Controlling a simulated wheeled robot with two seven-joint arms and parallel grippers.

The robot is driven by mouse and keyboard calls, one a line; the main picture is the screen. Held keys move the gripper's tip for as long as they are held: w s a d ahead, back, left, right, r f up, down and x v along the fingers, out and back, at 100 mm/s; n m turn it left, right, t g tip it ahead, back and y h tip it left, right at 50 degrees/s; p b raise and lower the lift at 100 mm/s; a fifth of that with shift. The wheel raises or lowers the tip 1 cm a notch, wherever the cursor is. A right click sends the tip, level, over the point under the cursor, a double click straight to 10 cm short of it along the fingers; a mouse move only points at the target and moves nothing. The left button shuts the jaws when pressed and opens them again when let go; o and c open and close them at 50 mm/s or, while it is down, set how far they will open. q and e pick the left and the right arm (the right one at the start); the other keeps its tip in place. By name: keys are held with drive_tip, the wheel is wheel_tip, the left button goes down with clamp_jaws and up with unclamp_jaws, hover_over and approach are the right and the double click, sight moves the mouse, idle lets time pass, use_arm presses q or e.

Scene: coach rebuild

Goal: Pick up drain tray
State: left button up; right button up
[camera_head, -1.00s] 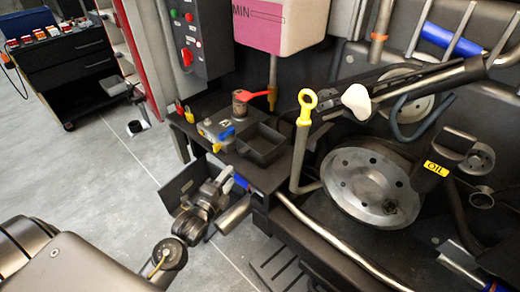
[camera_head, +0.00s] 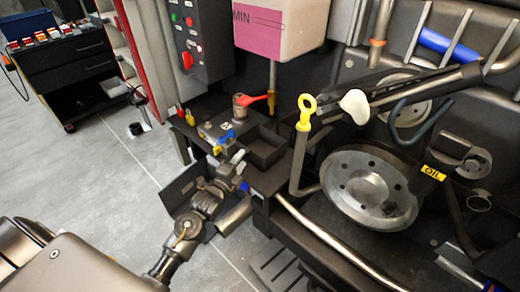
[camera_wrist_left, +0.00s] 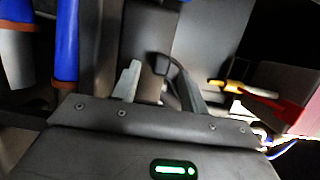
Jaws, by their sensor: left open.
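A small black open tray (camera_head: 266,150), which looks like the drain tray, sits on the dark shelf left of the yellow-ringed dipstick in the head view. My left gripper (camera_head: 236,160) is at its near-left side, apart or touching I cannot tell. In the left wrist view the two grey fingers (camera_wrist_left: 158,82) are spread open with nothing held between them. Dark surfaces show beyond them, and I cannot clearly make out the tray there. My right gripper is not in view.
A valve block with a blue lever (camera_head: 226,137) stands close left of the tray, with a red-handled valve (camera_head: 245,102) behind. The yellow dipstick (camera_head: 304,112) rises at the right, before a large metal pulley (camera_head: 368,188). Grey floor (camera_head: 110,165) is open at left.

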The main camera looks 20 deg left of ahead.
use_arm(q)
drive_tip(key=shift+w, duration=1.25)
clamp_jaws()
drive_tip(key=shift+r, duration=0.15)
